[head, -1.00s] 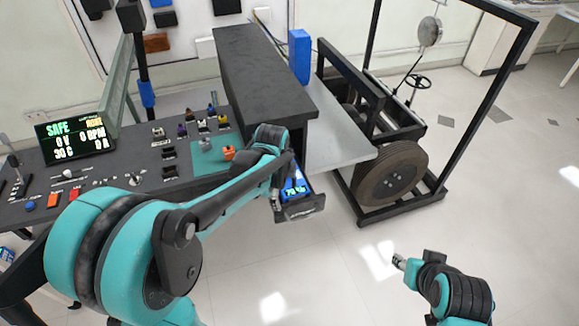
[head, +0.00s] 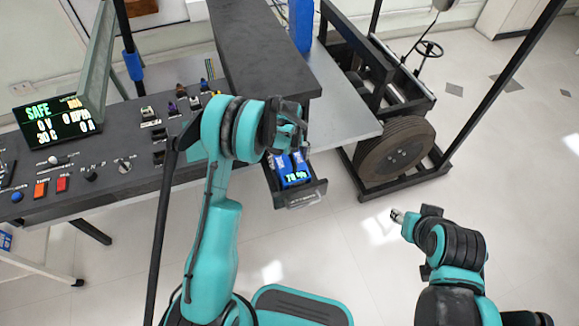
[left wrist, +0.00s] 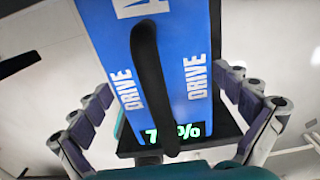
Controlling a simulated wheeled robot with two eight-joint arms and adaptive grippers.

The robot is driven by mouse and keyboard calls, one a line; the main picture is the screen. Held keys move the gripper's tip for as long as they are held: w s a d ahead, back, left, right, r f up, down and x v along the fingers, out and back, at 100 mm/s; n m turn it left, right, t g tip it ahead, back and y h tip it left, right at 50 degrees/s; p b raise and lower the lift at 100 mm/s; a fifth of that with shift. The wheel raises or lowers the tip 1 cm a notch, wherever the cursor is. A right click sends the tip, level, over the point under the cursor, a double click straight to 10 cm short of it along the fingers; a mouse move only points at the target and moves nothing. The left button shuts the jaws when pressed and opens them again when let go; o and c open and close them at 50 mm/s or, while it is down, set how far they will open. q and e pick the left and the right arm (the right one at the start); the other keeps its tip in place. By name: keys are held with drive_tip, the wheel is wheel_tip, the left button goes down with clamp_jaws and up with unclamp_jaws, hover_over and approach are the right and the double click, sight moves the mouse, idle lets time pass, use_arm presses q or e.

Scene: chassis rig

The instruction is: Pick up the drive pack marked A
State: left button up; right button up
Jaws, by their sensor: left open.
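The drive pack (head: 297,176) is a blue block with a black strap handle and a lit percent readout. It sits in the open drawer (head: 304,198) under the dark cabinet. In the left wrist view the pack (left wrist: 188,60) fills the middle, with "DRIVE" on both sides of the handle and a partly cropped letter, seemingly A, at the top. My left gripper (head: 291,143) is above the drawer, open and empty; in the left wrist view its fingers stand either side of the pack. My right gripper (head: 398,216) is over the floor at right; its jaw state is unclear.
A control console (head: 110,140) with switches and a SAFE screen (head: 56,120) lies left. The dark cabinet top (head: 262,60) rises behind the drawer. A wheeled frame with a tyre (head: 395,157) stands to the right. The floor in front of the drawer is clear.

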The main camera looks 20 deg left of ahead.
sight(289, 165)
use_arm(q)
wheel_tip(289, 165, down, 4)
drive_tip(key=shift+w+b, duration=0.15)
drive_tip(key=shift+b, duration=0.5)
drive_tip(key=shift+r, duration=0.1)
drive_tip(key=c, duration=1.6)
drive_tip(key=shift+r, duration=0.15)
